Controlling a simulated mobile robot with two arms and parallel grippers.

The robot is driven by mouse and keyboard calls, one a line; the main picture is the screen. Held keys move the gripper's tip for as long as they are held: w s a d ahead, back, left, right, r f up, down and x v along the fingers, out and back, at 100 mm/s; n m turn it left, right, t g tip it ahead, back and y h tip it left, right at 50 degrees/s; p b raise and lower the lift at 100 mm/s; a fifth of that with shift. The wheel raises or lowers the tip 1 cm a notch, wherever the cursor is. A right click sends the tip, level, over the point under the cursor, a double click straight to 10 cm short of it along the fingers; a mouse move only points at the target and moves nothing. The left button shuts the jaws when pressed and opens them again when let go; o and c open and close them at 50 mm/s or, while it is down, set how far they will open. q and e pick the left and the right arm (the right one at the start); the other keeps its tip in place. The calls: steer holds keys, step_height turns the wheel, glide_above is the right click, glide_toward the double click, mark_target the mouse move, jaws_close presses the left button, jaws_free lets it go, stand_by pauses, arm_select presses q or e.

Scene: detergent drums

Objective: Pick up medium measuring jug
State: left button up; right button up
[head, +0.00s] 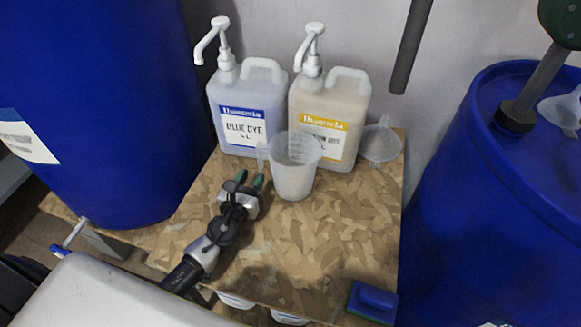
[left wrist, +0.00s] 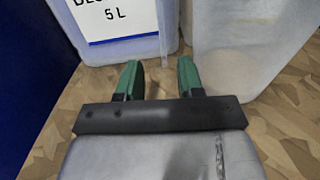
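The measuring jug (head: 293,172) is translucent and stands upright on the brown patterned board, in front of the yellow-labelled bottle. Its handle (head: 262,158) is on its left side. My left gripper (head: 246,182) is open and empty, low over the board, just left of the jug. In the left wrist view its green fingertips (left wrist: 159,72) are apart with only board between them, and the jug (left wrist: 250,55) fills the upper right. The handle is not clear in that view. My right gripper is not in view.
A blue-labelled pump bottle (head: 240,108) and a yellow-labelled one (head: 330,112) stand behind. A clear funnel (head: 381,143) lies right of them. Blue drums flank the board (head: 340,235) on the left (head: 90,100) and right (head: 470,190). A blue object (head: 372,302) is at the front right.

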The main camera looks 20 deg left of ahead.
mark_target(259, 167)
arm_select(q)
steer(key=w, duration=0.5)
steer(key=shift+w+d, duration=0.15)
steer(key=shift+w, duration=0.2)
steer(key=shift+c, duration=0.3)
jaws_close()
